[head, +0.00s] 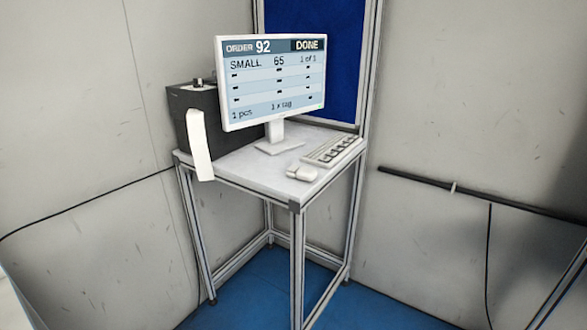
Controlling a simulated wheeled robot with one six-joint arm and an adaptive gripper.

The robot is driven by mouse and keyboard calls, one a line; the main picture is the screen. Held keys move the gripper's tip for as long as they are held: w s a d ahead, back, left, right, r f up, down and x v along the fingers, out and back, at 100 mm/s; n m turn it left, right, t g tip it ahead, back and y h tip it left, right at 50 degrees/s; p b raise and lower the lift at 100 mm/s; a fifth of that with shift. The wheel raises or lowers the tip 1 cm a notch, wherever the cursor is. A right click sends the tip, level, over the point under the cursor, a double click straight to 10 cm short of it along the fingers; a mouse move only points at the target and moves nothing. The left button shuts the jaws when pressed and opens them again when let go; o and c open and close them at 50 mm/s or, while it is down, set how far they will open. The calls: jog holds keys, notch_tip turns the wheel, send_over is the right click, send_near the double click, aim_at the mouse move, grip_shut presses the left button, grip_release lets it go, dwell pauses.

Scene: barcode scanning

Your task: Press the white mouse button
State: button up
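A small white mouse (302,173) lies on the white tabletop near its front corner, to the right of the monitor stand. Its button is too small to make out. The monitor (272,82) stands upright on the table and reads "ORDER 92", "DONE", "SMALL 65", "1 of 1". My gripper is not in view.
A white keyboard (332,150) lies behind and right of the mouse. A black box (192,112), likely a label printer, with a white strip (200,146) hanging from it, stands at the left. The table (237,169) has a metal frame; blue floor lies below.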

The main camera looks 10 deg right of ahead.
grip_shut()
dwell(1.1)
